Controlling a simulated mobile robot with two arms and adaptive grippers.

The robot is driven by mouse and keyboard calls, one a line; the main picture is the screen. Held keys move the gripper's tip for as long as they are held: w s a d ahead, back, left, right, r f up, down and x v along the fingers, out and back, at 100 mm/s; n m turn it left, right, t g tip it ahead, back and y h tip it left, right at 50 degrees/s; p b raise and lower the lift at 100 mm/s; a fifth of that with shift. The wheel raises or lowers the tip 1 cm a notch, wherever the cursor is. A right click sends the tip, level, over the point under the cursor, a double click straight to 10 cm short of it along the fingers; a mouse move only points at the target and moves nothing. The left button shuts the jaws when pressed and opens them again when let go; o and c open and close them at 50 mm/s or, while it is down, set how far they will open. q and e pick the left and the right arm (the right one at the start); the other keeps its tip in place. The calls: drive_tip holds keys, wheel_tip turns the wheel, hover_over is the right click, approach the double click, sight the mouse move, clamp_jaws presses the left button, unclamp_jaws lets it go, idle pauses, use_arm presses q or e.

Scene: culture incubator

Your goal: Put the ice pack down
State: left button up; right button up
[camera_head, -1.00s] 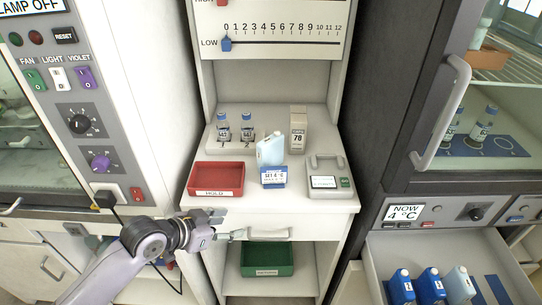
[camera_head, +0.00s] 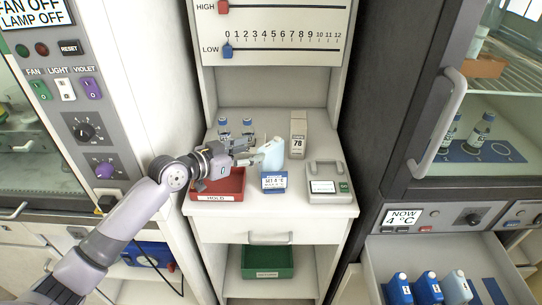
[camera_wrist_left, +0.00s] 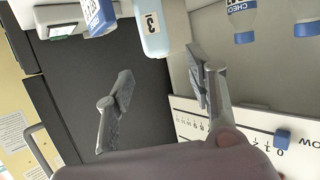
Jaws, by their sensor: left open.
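A pale blue ice pack (camera_head: 273,153) stands upright on the white counter, behind the small blue-and-white set card (camera_head: 274,182). My left gripper (camera_head: 254,153) is open and empty, just left of the ice pack, above and behind the red HOLD tray (camera_head: 216,197). In the left wrist view, the ice pack (camera_wrist_left: 155,28) shows beyond the open fingers of the left gripper (camera_wrist_left: 160,88), apart from them. Part of the tray is hidden by my left arm. My right gripper is not in view.
Two capped bottles (camera_head: 247,127) stand behind my gripper. A carton (camera_head: 298,135) and a grey device (camera_head: 328,184) stand to the right. An open drawer (camera_head: 375,263) at lower right holds blue packs (camera_head: 428,287) and a paler one (camera_head: 457,286). A green bin (camera_head: 267,262) sits below.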

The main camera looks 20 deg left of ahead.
sight(266, 146)
use_arm(q)
drive_tip(key=x, duration=0.2)
drive_tip(key=shift+w+d, duration=0.15)
drive_tip(key=shift+w, duration=0.05)
drive_tip(key=p+x, duration=0.1)
drive_tip(key=x, duration=0.3)
drive_tip(key=shift+w+d+f, duration=0.25)
drive_tip(key=shift+w, duration=0.25)
drive_tip(key=shift+s, duration=0.1)
drive_tip(key=shift+c, duration=0.4)
clamp_jaws()
